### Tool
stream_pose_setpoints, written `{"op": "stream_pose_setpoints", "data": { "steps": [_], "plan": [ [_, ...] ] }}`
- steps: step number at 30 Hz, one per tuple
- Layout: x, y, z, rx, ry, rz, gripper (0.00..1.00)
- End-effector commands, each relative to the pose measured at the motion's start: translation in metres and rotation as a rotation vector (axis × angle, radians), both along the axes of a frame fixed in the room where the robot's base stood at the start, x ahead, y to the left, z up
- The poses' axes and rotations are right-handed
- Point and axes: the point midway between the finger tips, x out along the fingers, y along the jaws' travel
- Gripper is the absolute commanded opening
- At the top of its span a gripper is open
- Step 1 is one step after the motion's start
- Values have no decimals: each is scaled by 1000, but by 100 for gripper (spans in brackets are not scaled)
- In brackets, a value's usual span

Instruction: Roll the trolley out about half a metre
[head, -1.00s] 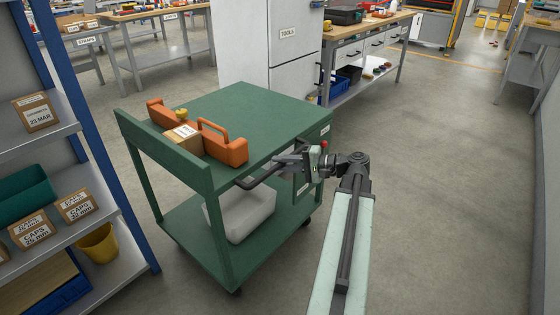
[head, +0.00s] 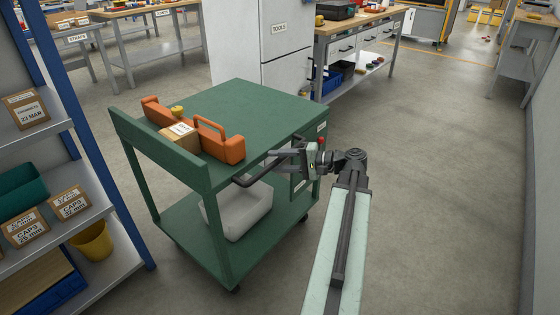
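The trolley (head: 258,105) is a green two-shelf cart on casters, standing left of centre. A black bar handle (head: 246,182) sticks out from its near right side. My gripper (head: 280,159) is at the handle's far end, close to the trolley's right side. Its dark fingers overlap the handle in the picture. I cannot tell whether they are closed on it or only beside it. An orange toolbox (head: 222,146), a small brown box (head: 181,136) and a yellow item (head: 177,111) are on the top. A pale bin (head: 240,212) sits on the lower shelf.
A blue-framed shelf unit (head: 110,160) with boxes and a yellow bucket (head: 93,241) stands close on the left. A white tool cabinet (head: 285,62) and a workbench (head: 358,27) are behind the trolley. The floor (head: 435,190) on the right is clear.

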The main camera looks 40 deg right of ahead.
Motion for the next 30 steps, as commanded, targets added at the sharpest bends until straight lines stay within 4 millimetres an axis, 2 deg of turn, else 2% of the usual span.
{"op": "stream_pose_setpoints", "data": {
  "steps": [5,12,16,30],
  "plan": [
    [-8,-6,3,0,-1,-5,40],
    [-48,-28,12,-1,0,-3,40],
    [-62,-36,14,0,0,-1,40],
    [-67,-38,14,0,0,-1,40]
  ]
}}
